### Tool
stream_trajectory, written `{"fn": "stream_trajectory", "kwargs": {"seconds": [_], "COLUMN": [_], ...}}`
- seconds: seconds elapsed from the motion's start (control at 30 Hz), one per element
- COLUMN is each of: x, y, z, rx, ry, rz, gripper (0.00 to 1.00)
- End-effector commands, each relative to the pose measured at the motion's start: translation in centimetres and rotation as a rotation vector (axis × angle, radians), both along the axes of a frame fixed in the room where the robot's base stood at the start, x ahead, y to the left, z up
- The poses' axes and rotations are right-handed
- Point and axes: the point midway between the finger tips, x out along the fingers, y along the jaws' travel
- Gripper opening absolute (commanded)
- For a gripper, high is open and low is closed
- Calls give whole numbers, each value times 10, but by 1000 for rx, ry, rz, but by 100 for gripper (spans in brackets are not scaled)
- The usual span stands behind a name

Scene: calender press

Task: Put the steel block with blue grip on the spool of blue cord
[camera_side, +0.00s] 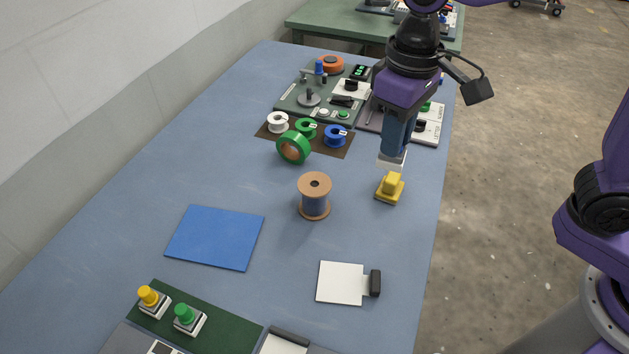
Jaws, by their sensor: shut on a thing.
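My gripper (395,146) points down at the right side of the blue table and is shut. A pale steel block (392,160) shows just below its fingertips; its blue grip is hard to tell apart from the dark blue fingers. The steel block hangs above and slightly behind a yellow block with a yellow grip (390,187), and I cannot tell how large the gap is. The spool of blue cord (315,201) stands upright to the lower left of my gripper, with tan end discs and blue cord between them. Its top disc is bare.
A green tape roll (293,148) stands behind the spool, near a brown mat (331,150) with small white, green and blue reels. A blue sheet (215,237) and a white plate with dark handle (341,283) lie in front. Panels with knobs are at the back and front.

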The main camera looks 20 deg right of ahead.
Motion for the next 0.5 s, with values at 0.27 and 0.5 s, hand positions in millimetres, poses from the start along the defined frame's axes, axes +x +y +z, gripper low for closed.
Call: {"fn": "stream_trajectory", "kwargs": {"seconds": [0.27,0.5], "x": [28,62], "y": [13,38], "z": [-13,-32], "rx": [-2,-2], "ry": [2,1], "rz": [0,0], "gripper": [0,0]}}
